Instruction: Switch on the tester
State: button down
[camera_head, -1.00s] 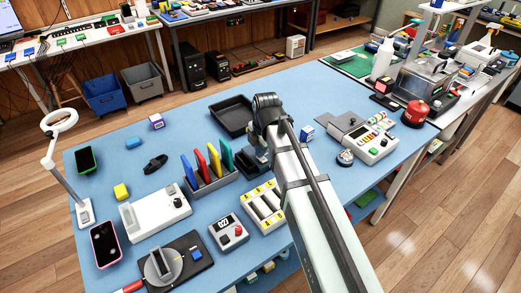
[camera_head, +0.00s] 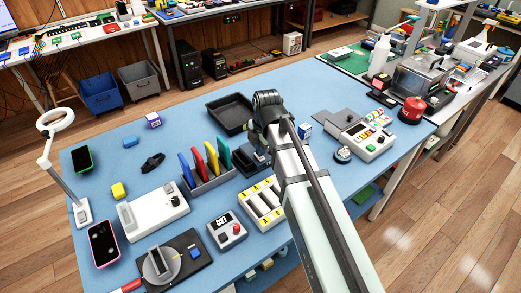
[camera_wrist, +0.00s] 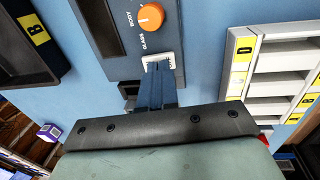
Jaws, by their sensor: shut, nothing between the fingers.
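A dark blue-grey device with an orange knob (camera_wrist: 151,17) fills the top middle of the wrist view. Its face carries the words GLASS and BODY, and I take it to be the tester (camera_wrist: 110,37). A white switch-like part (camera_wrist: 163,57) sits below the knob. My gripper (camera_wrist: 158,68) is shut and empty, its tips at the near edge of this white part. I cannot tell whether they touch it, and the tips partly cover it. In the head view the dark device (camera_head: 252,158) shows beside my arm, which hides much of it and the fingertips.
A slotted white holder (camera_head: 263,207) stands close on the near side, and a black tray (camera_head: 232,114) behind. A rack of coloured plates (camera_head: 207,178) is to the left. A grey box with a display and red button (camera_head: 227,232) is nearer.

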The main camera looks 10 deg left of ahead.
notch_tip(320, 180, up, 13)
jog(key=s+d, duration=0.1)
jog(key=shift+s+d, duration=0.15)
dwell(0.4)
jog(key=shift+w+a+r, duration=0.1)
jog(key=shift+w+a, duration=0.35)
jog(key=shift+w, duration=0.1)
send_near(262, 158)
jog(key=f, duration=0.2)
jog(key=w+a+f, duration=0.1)
jog(key=f, duration=0.1)
jog(key=w+a+f, duration=0.1)
jog(key=f, duration=0.1)
jog(key=shift+w+a+f, duration=0.2)
jog(key=shift+w+a, duration=0.05)
dwell(0.4)
